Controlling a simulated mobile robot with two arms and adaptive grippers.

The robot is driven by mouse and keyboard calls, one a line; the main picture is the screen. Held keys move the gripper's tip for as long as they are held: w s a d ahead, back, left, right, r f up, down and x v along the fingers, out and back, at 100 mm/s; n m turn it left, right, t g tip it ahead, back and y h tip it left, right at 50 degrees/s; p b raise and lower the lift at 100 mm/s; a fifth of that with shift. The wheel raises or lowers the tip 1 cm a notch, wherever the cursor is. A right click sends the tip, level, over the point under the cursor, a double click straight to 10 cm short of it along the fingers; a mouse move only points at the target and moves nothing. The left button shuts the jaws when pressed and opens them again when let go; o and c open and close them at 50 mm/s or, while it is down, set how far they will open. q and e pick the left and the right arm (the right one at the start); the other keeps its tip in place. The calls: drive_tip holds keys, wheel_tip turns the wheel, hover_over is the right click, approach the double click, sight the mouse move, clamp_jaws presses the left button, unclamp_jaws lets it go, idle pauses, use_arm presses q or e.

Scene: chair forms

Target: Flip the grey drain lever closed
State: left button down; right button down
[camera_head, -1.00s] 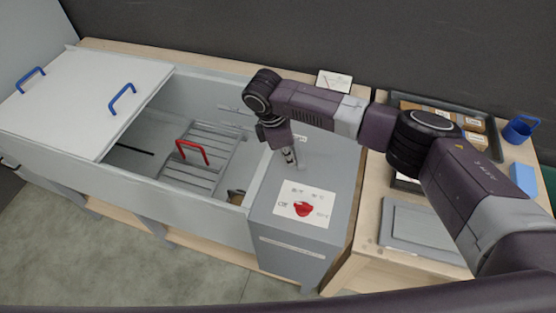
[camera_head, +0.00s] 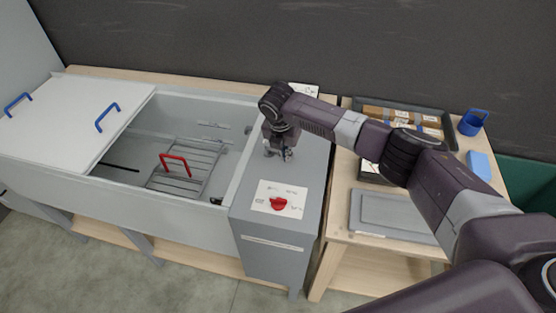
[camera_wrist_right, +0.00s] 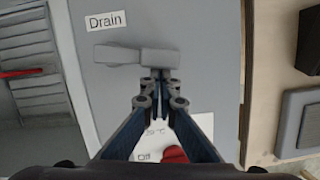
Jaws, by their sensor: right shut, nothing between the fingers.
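The grey drain lever (camera_wrist_right: 122,55) shows in the right wrist view below a white "Drain" label (camera_wrist_right: 105,21). It is a flat bar lying crosswise, with its long arm pointing left from a blockier right end. My right gripper (camera_wrist_right: 160,75) is shut and empty, its fingertips at the near side of the lever's right end. I cannot tell whether they touch it. In the head view my right gripper (camera_head: 284,156) is over the back part of the grey control box (camera_head: 250,219), and the lever is hard to make out there. My left gripper is not in view.
A red knob (camera_head: 278,203) sits on a white card on the box. Left of it is an open basin with a red-handled rack (camera_head: 176,163) and a white lid (camera_head: 70,125) with blue handles. Right are a grey tray (camera_head: 392,216), a box tray and a blue cup (camera_head: 472,122).

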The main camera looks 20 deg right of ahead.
drive_tip(key=shift+w+d+n, duration=0.25)
drive_tip(key=shift+d+n, duration=0.15)
drive_tip(key=shift+n, duration=0.1)
drive_tip(key=shift+w+d, duration=0.1)
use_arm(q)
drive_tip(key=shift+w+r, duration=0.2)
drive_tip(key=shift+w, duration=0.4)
use_arm(e)
drive_tip(key=shift+d, duration=0.1)
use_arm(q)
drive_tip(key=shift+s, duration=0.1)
use_arm(e)
drive_tip(key=shift+w, duration=0.1)
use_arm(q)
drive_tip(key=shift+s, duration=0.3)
use_arm(e)
drive_tip(key=shift+d, duration=0.1)
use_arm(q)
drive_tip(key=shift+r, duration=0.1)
